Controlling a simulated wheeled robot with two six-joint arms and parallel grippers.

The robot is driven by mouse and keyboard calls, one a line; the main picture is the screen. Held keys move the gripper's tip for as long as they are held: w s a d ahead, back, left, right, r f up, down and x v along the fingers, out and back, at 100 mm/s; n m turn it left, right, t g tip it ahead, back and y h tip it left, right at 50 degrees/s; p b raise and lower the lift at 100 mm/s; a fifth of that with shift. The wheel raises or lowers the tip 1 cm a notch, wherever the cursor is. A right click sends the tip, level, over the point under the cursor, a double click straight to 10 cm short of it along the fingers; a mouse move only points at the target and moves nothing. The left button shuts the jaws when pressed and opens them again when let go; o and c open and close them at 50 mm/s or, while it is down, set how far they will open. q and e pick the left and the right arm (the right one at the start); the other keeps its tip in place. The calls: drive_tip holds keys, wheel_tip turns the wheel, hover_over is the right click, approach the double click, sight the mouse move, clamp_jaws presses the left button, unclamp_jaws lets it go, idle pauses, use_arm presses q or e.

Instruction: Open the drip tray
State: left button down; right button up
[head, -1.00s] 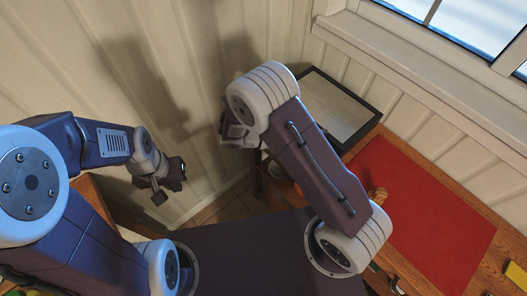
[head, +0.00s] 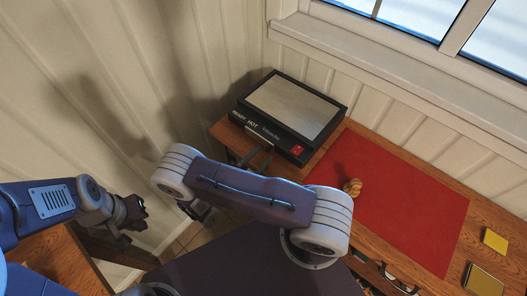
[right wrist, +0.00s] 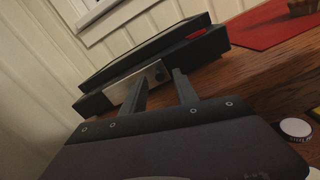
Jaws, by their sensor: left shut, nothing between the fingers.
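A black flat appliance (head: 270,123) with a grey top plate, white lettering and a red switch stands on the wooden counter by the wall corner. In the right wrist view its front (right wrist: 140,82) shows a light metal panel between dark upper and lower parts. My left gripper (head: 132,218) is shut and empty, away to the left.
A red mat (head: 405,205) lies on the counter right of the appliance, with a small brown wooden object (head: 352,187) on it. Yellow pads (head: 494,240) lie at the far right. The wall and window sill (head: 390,75) bound the counter behind.

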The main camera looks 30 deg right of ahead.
drive_tip(key=shift+x, duration=0.85)
clamp_jaws()
drive_tip(key=shift+a, duration=0.1)
idle(0.7)
